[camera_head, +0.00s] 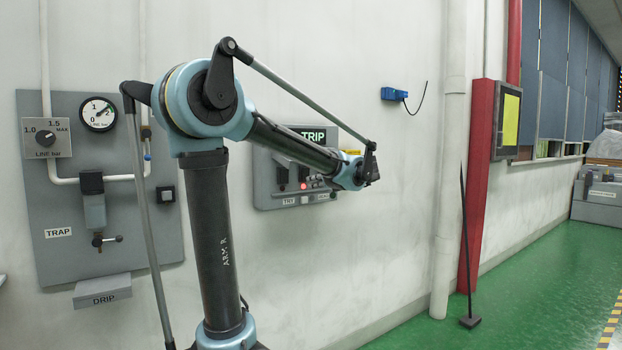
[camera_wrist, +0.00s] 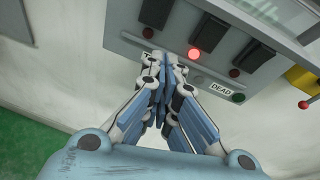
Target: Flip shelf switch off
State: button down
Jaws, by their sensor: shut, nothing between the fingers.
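In the wrist view, the panel (camera_wrist: 125,35) has a row of dark switch blocks, a left one (camera_wrist: 155,12), a middle one (camera_wrist: 208,32) and a right one (camera_wrist: 252,56). Under the middle one a red lamp (camera_wrist: 195,53) is lit; the lamps beside it are dark. I cannot read which switch is the shelf one, nor its position. My gripper (camera_wrist: 165,62) is shut and empty, its tips close to the panel's lower left; contact cannot be told.
A DEAD label (camera_wrist: 221,88) and a green button (camera_wrist: 238,97) sit on the panel's lower edge. A yellow box (camera_wrist: 301,80) with a red knob is to the right. A TRAP board (camera_head: 60,200) with a gauge hangs left. Green floor (camera_head: 540,230) is open at right.

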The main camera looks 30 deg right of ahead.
jog(key=s+d+r+m+t+h, duration=0.1)
jog(key=s+d+r+m, duration=0.1)
jog(key=d, duration=0.4)
jog(key=shift+s+d+r+m+h, duration=0.2)
jog(key=shift+s+d+m+h, duration=0.1)
jog(key=shift+s, duration=0.45)
jog(key=shift+w, duration=0.1)
send_near(307, 175)
jog(key=w, duration=0.2)
jog(key=w+f, duration=0.1)
jog(key=w, duration=0.2)
jog(key=shift+d+f, duration=0.1)
jog(key=shift+f, duration=0.1)
jog(key=shift+w, duration=0.5)
jog(key=shift+d+r, duration=0.1)
